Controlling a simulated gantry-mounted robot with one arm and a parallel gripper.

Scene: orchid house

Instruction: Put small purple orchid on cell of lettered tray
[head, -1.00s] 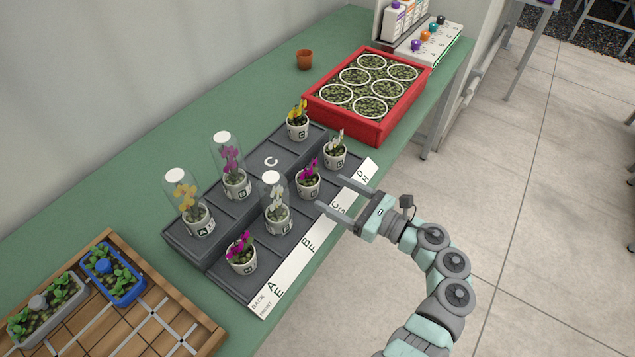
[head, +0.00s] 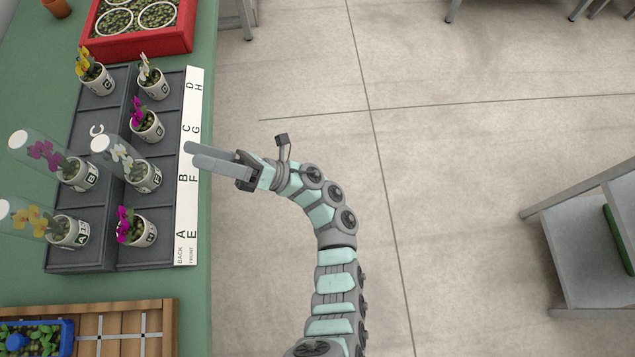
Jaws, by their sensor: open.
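The lettered tray (head: 97,155) is dark grey, with a white strip marked A to D and E to H along its right side. Its C cell in the back column is empty. Three purple orchids show: one by E (head: 126,226), one by G (head: 138,113), and one under a clear cover at B (head: 45,152). I cannot tell which is the small one. My gripper (head: 190,155) is open and empty, with its fingertips beside the strip near F and G, right of the pots.
Yellow orchids stand at D (head: 84,63) and, covered, at A (head: 40,218). White orchids stand at H (head: 149,72) and, covered, at F (head: 122,156). A red planter (head: 150,43) is beyond the tray; a wooden tray (head: 150,312) is nearer.

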